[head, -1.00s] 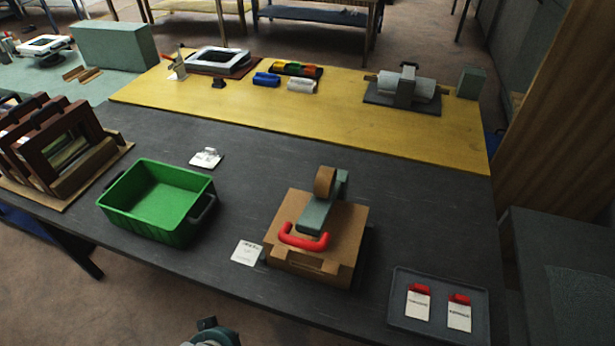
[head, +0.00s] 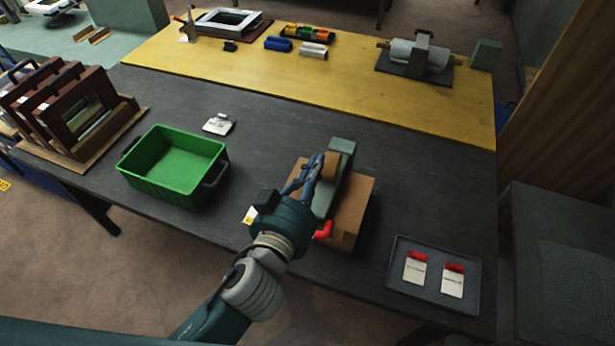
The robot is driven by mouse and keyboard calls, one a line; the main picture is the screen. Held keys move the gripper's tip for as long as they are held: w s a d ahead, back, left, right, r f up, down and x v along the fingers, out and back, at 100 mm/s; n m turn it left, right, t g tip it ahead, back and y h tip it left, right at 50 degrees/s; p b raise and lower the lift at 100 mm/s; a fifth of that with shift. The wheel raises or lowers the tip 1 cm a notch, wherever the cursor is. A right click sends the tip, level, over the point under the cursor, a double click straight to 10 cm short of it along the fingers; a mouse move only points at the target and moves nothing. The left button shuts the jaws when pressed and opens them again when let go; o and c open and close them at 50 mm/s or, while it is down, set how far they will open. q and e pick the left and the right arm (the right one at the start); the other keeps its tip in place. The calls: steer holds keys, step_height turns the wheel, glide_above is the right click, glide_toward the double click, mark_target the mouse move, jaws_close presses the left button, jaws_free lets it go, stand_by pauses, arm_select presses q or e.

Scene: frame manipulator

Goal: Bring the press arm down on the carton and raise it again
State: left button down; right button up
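The carton (head: 352,205) is a brown box on the dark table, right of centre. On it lies the green press arm (head: 341,152) with a round brown part beside it (head: 331,166) and a red handle (head: 323,231) at its near end. My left gripper (head: 311,172) is over the press, its blue fingers pointing away toward the round brown part. My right gripper is not in view.
A green bin (head: 172,165) stands left of the press. A grey tray (head: 398,293) with two red-topped cards lies at the right. Wooden frames (head: 80,105) stand at the far left. The yellow surface (head: 350,95) behind holds rollers and other items.

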arm_select(q)
steer(key=f+b, duration=0.1)
steer(key=f, duration=0.1)
steer(key=f+b, duration=0.1)
steer(key=shift+w+d+f+b, duration=0.1)
steer(key=shift+w+f+b, duration=0.05)
steer(key=shift+w+b, duration=0.2)
steer(key=shift+f, duration=0.1)
